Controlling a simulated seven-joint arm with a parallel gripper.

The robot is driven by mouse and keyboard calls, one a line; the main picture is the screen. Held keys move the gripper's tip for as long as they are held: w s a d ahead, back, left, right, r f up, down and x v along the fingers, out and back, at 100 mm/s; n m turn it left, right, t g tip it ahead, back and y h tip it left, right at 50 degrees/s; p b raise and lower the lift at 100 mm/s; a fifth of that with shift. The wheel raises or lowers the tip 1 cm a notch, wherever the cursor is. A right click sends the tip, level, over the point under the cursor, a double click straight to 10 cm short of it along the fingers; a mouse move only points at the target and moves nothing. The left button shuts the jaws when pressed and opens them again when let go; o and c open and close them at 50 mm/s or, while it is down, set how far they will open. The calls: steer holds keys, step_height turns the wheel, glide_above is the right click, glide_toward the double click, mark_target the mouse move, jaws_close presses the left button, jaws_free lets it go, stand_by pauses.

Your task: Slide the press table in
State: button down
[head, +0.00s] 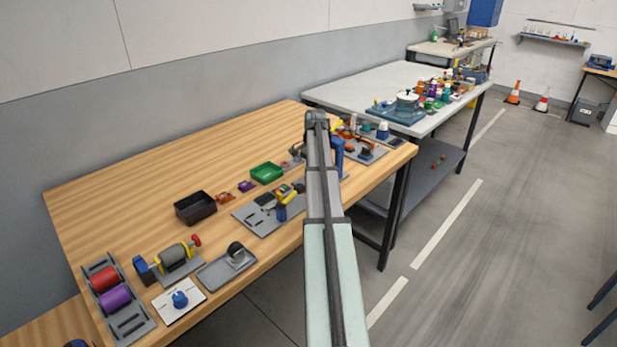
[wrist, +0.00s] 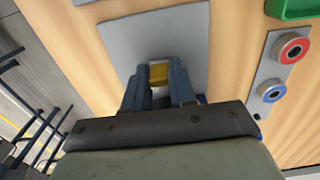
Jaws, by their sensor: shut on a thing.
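In the wrist view my gripper (wrist: 158,78) has its two blue-grey fingers closed on a small yellow block (wrist: 158,72). The block is at the near edge of a grey plate (wrist: 150,30) on the wooden bench. I take the block to be part of the press table, but its full shape is hidden by the fingers and wrist. A bit of blue shows behind the right finger. In the head view my arm hides the gripper and the block. A blue upright part (head: 338,150) shows just right of the arm; I cannot tell what it belongs to.
The wooden bench (head: 150,180) holds a black bin (head: 195,208), a green tray (head: 267,173) and several fixtures. In the wrist view a plate with a red ring (wrist: 292,48) and a blue ring (wrist: 273,92) lies to the right. Open floor (head: 480,240) lies right of the bench.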

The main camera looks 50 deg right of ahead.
steer(key=c, duration=1.2)
jaws_free()
steer(key=shift+d, duration=0.35)
steer(key=shift+o, duration=1.4)
steer(key=shift+a, duration=0.15)
step_height(320, 180, up, 14)
steer(key=shift+f, duration=0.1)
